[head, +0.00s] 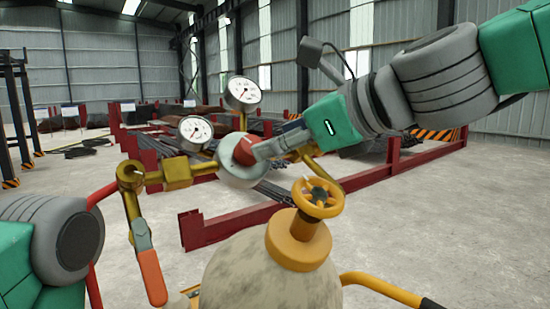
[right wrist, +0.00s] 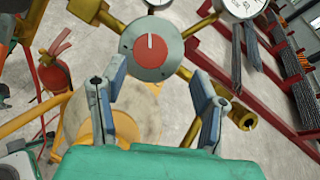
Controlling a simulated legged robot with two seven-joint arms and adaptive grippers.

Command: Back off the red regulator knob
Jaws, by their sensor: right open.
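The red regulator knob (head: 243,152) sits on the front of the round grey regulator body (head: 238,178) in the head view. In the right wrist view the red knob (right wrist: 150,50) faces me, with a white line on its face pointing up. My right gripper (head: 264,149) comes in from the right, close to the knob and partly covering it. In the right wrist view its fingers (right wrist: 160,75) are spread and empty, with the knob ahead between them. Whether they touch it I cannot tell. Only part of my left arm shows; its gripper is out of sight.
Two gauges (head: 242,93) (head: 195,131) rise by the regulator. A cylinder (head: 255,270) with a yellow handwheel (head: 317,197) stands below. A brass fitting with an orange lever (head: 150,275) hangs left. Red racks (head: 210,226) stand behind. A fire extinguisher (right wrist: 54,72) is left in the wrist view.

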